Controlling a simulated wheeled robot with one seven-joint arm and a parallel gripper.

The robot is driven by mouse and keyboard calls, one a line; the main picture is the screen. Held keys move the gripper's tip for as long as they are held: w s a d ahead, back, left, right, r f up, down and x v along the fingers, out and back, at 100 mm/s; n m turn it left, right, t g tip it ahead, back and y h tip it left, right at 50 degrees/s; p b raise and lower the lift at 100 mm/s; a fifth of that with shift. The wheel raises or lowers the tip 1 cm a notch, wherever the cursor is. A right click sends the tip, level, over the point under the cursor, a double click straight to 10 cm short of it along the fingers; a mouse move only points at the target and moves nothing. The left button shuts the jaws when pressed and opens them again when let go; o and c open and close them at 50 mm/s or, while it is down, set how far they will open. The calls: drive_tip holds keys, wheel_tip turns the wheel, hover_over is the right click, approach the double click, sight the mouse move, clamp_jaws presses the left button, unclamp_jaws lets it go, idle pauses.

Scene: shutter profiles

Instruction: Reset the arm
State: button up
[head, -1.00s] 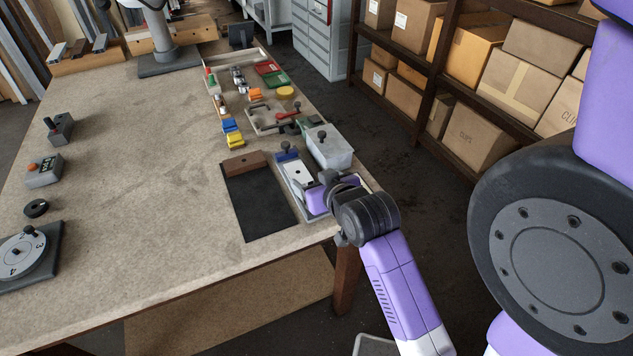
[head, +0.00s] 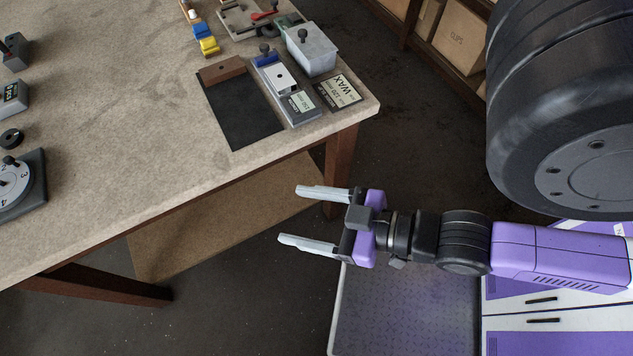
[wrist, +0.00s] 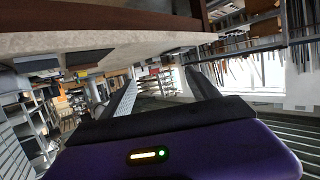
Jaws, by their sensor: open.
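My purple arm reaches in from the right in the head view. My gripper (head: 318,218) is beyond the table's front edge, over the floor, with its two pale fingers spread apart and nothing between them. It points left in the head view. In the wrist view the two fingers of my gripper (wrist: 165,100) also stand apart, with the room showing between them and the table's edge above.
The workbench (head: 120,130) fills the left, with a black mat (head: 243,112), a lidded container (head: 312,55), a WAX card (head: 338,92) and a numbered dial (head: 14,180). Its wooden leg (head: 340,165) stands close beyond my gripper. Shelves with boxes (head: 455,45) stand behind.

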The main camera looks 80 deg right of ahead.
drive_tip(key=shift+s+a+r+n+y, duration=0.25)
drive_tip(key=shift+s+a+r+y, duration=0.15)
drive_tip(key=shift+s, duration=0.2)
drive_tip(key=shift+s+a+r+n+y, duration=0.2)
drive_tip(key=shift+s+a+r+n, duration=0.1)
drive_tip(key=shift+s+a, duration=0.25)
